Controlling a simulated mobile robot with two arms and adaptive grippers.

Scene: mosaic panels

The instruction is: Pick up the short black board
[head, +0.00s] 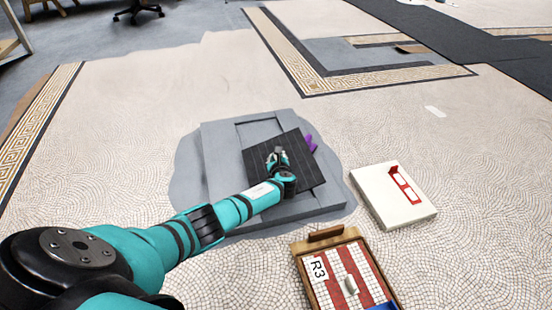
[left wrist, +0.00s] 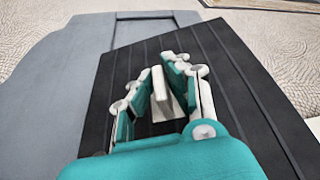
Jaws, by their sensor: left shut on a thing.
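The short black board (head: 307,173) is a dark, ribbed plate lying at an angle over the grey panel (head: 221,140) in the head view. A pale upright grip (left wrist: 160,90) stands on the board (left wrist: 235,70) in the left wrist view. My left gripper (head: 277,154) is over the middle of the board, its fingers closed around this grip; it also shows in the left wrist view (left wrist: 160,70). I cannot tell whether the board touches the panel or is slightly raised. My right gripper is not in view.
A purple piece (head: 311,144) shows at the board's far right edge. A white box with red marks (head: 390,212) lies to the right. A wooden tray marked R3 (head: 325,237) with red and white contents lies in front. The mosaic floor to the left and beyond is clear.

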